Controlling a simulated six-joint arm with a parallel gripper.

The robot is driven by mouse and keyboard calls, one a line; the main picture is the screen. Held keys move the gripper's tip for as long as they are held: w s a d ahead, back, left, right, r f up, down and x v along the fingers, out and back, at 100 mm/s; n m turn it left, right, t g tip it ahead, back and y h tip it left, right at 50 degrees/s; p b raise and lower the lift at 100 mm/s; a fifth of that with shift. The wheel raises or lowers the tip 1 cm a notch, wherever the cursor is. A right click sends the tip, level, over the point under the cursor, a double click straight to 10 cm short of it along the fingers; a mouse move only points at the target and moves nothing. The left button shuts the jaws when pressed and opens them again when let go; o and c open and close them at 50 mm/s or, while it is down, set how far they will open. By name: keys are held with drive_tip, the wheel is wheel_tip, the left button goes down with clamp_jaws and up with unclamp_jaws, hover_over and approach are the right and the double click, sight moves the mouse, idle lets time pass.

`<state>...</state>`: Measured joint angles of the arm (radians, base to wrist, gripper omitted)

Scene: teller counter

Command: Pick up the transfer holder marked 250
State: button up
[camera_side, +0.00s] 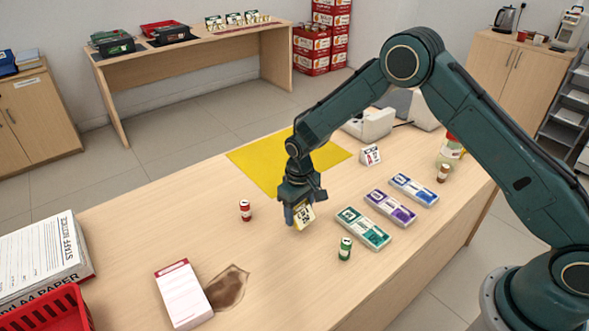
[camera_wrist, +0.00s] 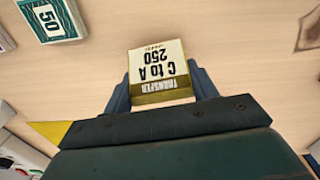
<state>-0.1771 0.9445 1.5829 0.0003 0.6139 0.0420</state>
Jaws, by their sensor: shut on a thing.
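Green (camera_side: 362,228), purple (camera_side: 390,208) and blue (camera_side: 413,190) note packs lie to the right. A red roll (camera_side: 245,210) and a green roll (camera_side: 345,249) stand nearby. A yellow mat (camera_side: 255,165) lies behind; a brown stain (camera_side: 228,288) and pink-topped pad (camera_side: 183,295) are in front.

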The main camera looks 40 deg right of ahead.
wheel_tip(320, 180, up, 17)
drive_tip(key=shift+r, duration=0.15)
drive_tip(key=shift+a, duration=0.1)
idle(0.8)
